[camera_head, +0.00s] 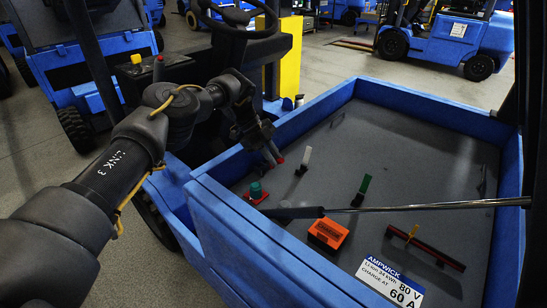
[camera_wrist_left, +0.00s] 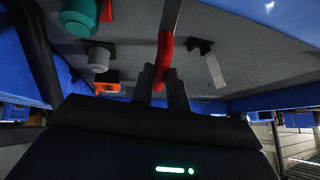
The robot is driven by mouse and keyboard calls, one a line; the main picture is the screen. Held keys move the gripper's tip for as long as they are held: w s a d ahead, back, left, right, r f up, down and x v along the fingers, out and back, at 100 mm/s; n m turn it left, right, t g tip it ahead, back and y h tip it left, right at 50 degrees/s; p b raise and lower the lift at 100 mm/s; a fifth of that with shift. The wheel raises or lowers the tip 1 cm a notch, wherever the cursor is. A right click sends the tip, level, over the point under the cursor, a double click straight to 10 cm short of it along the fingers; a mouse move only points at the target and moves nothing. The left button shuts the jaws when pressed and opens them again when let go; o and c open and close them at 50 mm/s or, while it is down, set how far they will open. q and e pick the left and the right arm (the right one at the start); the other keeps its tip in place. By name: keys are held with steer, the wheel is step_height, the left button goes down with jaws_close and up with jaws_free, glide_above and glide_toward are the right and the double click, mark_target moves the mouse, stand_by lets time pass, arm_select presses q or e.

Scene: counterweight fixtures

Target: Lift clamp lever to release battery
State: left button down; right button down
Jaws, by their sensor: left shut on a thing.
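My left gripper (camera_head: 272,154) reaches down over the left rim of the grey-topped battery compartment. Its fingers are shut on a red grip, which I take to be the clamp lever (camera_head: 281,160); only a small red end shows in the head view. In the left wrist view the red grip (camera_wrist_left: 165,48) stands between the fingers (camera_wrist_left: 164,82), with a grey metal bar running on from it. The battery's grey top (camera_head: 330,150) sits inside blue walls and carries a white AMPWICK label (camera_head: 391,283). My right gripper is not in view.
A teal knob on a red base (camera_head: 255,190), a white upright tab (camera_head: 304,158), a green tab (camera_head: 364,185) and an orange block (camera_head: 328,234) stand on the grey top. A thin metal rod (camera_head: 430,206) crosses above. A steering wheel (camera_head: 238,18) is behind my arm.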

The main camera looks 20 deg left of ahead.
arm_select(q)
steer(key=c, duration=1.4)
jaws_free()
steer(key=shift+o, duration=0.2)
steer(key=b+v, duration=0.1)
steer(key=v, duration=0.9)
steer(key=shift+a+r, duration=0.25)
steer(key=shift+r, duration=0.1)
steer(key=shift+c, duration=0.5)
